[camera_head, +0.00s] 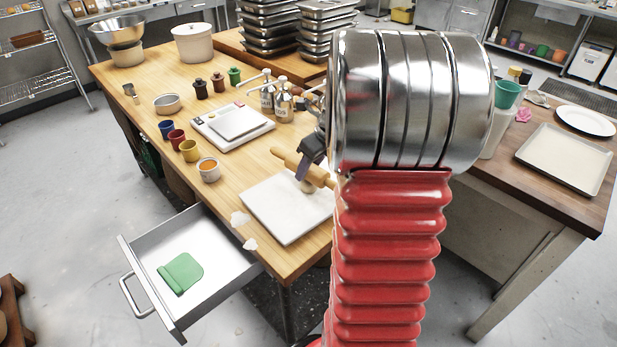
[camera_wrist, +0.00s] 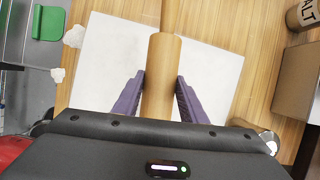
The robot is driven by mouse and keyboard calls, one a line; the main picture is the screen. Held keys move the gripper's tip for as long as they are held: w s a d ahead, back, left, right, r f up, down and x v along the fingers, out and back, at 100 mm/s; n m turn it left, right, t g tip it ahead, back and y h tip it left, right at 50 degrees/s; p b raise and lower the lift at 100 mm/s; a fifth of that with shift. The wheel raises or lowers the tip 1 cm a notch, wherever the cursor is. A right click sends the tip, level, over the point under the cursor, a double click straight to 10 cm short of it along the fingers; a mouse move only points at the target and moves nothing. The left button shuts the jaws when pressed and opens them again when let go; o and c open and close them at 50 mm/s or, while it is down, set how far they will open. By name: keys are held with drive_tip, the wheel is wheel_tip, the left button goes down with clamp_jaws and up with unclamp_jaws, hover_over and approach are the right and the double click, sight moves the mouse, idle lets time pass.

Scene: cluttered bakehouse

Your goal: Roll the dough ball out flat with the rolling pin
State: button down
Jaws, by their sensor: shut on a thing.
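The wooden rolling pin (camera_head: 287,157) is tilted in the head view, over a white board (camera_head: 282,218) on the wooden table. My gripper (camera_head: 304,169) is shut on the pin's barrel. In the wrist view, its two purple fingers (camera_wrist: 158,98) flank the pin (camera_wrist: 160,75), and the board (camera_wrist: 108,55) lies beneath. The dough is hidden in the wrist view, and my arm covers the board's right side in the head view.
White patches (camera_head: 240,218) lie by the board's left edge. A scale (camera_head: 232,124), several cups (camera_head: 189,150) and pump bottles (camera_head: 283,103) stand behind it. A can (camera_wrist: 303,14) is right in the wrist view.

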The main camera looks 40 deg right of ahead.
drive_tip(key=shift+f, duration=0.25)
idle(0.4)
drive_tip(key=shift+d+y, duration=0.15)
drive_tip(key=shift+y, duration=0.15)
drive_tip(key=shift+d+f+m+y, duration=0.1)
drive_tip(key=shift+d+m+y, duration=0.15)
drive_tip(key=shift+y, duration=0.6)
drive_tip(key=shift+d+f+m+y, duration=0.15)
drive_tip(key=shift+d+y, duration=0.1)
drive_tip(key=shift+y, duration=0.6)
drive_tip(key=shift+a+r, duration=0.1)
drive_tip(key=shift+s+a+n+h, duration=0.1)
drive_tip(key=shift+a+n+h, duration=0.25)
drive_tip(key=shift+h, duration=0.8)
drive_tip(key=shift+a+n+h, duration=0.15)
drive_tip(key=shift+a+h, duration=0.3)
drive_tip(key=shift+h, duration=0.7)
drive_tip(key=shift+a+n+h, duration=0.15)
drive_tip(key=shift+a+h, duration=0.05)
drive_tip(key=shift+h, duration=0.45)
drive_tip(key=shift+a+n+h, duration=0.15)
drive_tip(key=shift+h, duration=0.5)
drive_tip(key=shift+a+r+t+h, duration=0.15)
drive_tip(key=shift+t+h, duration=0.15)
drive_tip(key=shift+h, duration=0.1)
drive_tip(key=shift+d+y, duration=0.3)
drive_tip(key=shift+y, duration=0.3)
